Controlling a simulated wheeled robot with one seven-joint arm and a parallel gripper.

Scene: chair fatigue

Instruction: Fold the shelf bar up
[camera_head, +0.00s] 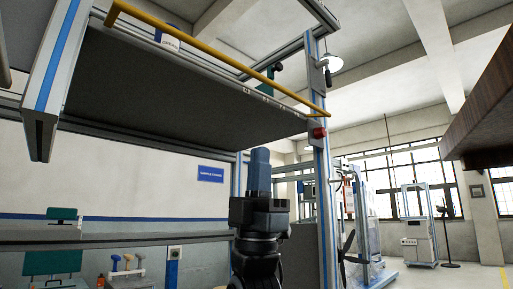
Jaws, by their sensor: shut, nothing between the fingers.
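The shelf bar (215,59) is a yellow rail along the edge of a raised grey shelf (170,95), seen from below. It slopes from upper left down to the right in the picture, with short bent ends. Its right end meets the frame post near a red knob (319,132). My gripper (259,158) points up at lower centre, below the shelf's right part in the picture. Its fingers look shut and empty, apart from the bar. How the bar's hinges sit is too small to tell.
A blue-striped upright post (326,200) stands just right of my gripper. A lower dark shelf (120,239) lies to the left. A brown slab edge (485,115) juts in at upper right.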

